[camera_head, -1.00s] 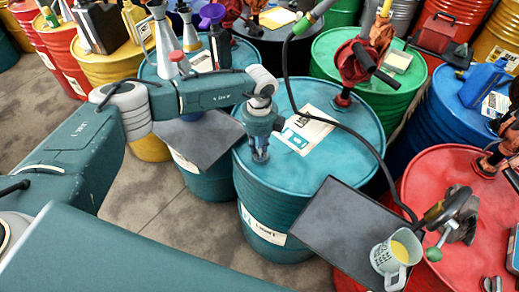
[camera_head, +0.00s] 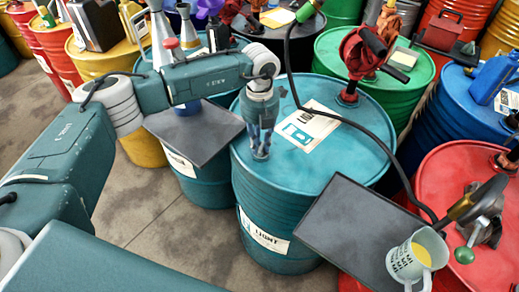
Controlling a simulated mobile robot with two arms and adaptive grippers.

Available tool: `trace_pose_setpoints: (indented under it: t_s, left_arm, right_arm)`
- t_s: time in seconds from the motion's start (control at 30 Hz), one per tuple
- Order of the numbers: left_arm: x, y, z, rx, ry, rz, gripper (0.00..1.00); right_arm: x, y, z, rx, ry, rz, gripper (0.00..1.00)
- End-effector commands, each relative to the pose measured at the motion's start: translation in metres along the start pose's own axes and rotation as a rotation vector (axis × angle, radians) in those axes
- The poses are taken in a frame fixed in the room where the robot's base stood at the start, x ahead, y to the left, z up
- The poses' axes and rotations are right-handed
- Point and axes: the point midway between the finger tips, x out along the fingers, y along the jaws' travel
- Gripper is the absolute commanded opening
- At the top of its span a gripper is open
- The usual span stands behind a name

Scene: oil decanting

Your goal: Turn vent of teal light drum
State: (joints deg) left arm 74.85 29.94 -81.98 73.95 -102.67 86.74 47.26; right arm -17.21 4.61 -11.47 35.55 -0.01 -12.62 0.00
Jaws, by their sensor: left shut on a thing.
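The teal drum (camera_head: 285,200) labelled LIGHT stands upright in the middle of the head view. A paper sheet with a teal symbol (camera_head: 308,126) lies on its lid. My left gripper (camera_head: 261,154) points straight down at the left part of this lid. Its fingers are shut on the vent at the lid surface. The vent itself is hidden by the fingers, so how far it is turned cannot be seen. My right gripper does not show.
A black tray (camera_head: 352,232) in front of the drum holds a measuring jug (camera_head: 415,262) with yellow liquid. Another dark tray (camera_head: 194,131) lies left of the drum. A dark hose (camera_head: 350,121) arches over the lid. Other drums crowd behind and right; bare floor lies front left.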

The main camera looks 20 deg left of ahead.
Motion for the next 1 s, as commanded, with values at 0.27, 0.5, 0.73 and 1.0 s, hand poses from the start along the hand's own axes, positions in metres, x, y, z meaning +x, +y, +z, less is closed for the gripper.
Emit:
trace_pose_setpoints:
  t_s: [0.27, 0.5, 0.73, 1.0]
  left_arm:
    - [0.003, 0.0, 0.003, 0.258, -0.005, -0.001, 0.0]
    - [0.002, 0.0, 0.004, 0.454, -0.005, 0.001, 0.0]
    - [0.0, -0.001, 0.004, 0.586, -0.005, 0.0, 0.0]
    - [-0.001, -0.001, 0.005, 0.662, -0.005, 0.0, 0.0]
  right_arm:
    - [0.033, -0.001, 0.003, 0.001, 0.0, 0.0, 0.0]
    - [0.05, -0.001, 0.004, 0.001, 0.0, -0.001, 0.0]
    - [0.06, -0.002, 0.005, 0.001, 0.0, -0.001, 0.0]
    - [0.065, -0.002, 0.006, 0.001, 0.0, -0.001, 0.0]
